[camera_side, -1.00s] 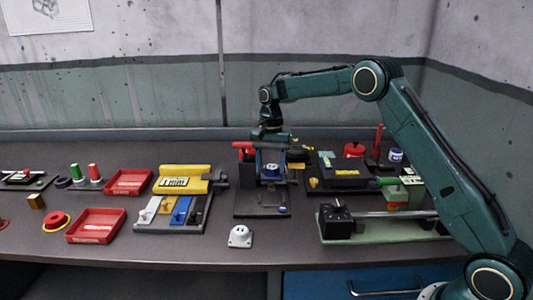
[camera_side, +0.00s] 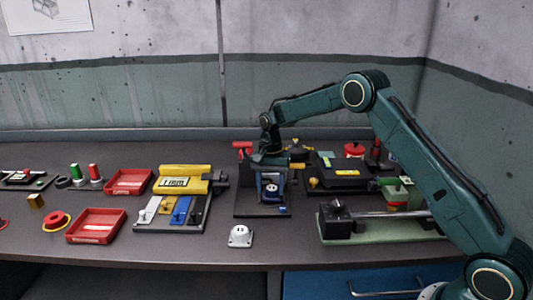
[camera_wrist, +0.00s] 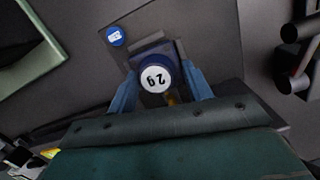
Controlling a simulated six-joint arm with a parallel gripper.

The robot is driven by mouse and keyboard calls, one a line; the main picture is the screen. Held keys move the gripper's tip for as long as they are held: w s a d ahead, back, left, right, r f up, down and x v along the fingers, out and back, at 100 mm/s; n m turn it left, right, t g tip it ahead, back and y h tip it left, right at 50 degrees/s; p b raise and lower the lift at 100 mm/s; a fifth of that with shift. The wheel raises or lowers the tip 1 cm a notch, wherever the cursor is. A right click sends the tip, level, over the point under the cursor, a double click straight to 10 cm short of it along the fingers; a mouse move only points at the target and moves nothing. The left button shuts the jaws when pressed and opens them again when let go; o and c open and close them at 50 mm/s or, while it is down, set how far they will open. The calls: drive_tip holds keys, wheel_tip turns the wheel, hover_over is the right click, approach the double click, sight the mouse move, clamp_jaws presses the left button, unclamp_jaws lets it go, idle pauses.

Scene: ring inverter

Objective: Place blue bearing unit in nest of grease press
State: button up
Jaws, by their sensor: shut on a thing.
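My gripper (camera_side: 270,186) has blue fingers and is low over the dark base plate of the grease press (camera_side: 250,206). In the wrist view, the fingers stand either side of a round blue bearing unit (camera_wrist: 156,75) with a white, marked top, and my gripper (camera_wrist: 160,85) is shut on it. The unit also shows small and blue in the side view (camera_side: 270,188). A dark square block lies under or just beyond the unit in the wrist view. I cannot tell whether the unit touches it. The nest is mostly hidden by the unit and fingers.
The red handle (camera_side: 243,146) of the press rises behind left of my gripper. A small blue disc (camera_wrist: 116,36) lies on the base plate. A white part (camera_side: 240,237) stands in front, a yellow-topped fixture (camera_side: 182,180) at left, and a green-based device (camera_side: 385,228) at right.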

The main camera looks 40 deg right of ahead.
sight(270, 185)
drive_tip(key=shift+f, duration=0.2)
drive_tip(key=shift+f, duration=0.15)
drive_tip(key=o, duration=1.3)
drive_tip(key=r, duration=0.8)
drive_tip(key=w+d+r, duration=0.1)
drive_tip(key=r, duration=0.3)
drive_tip(key=shift+r, duration=0.1)
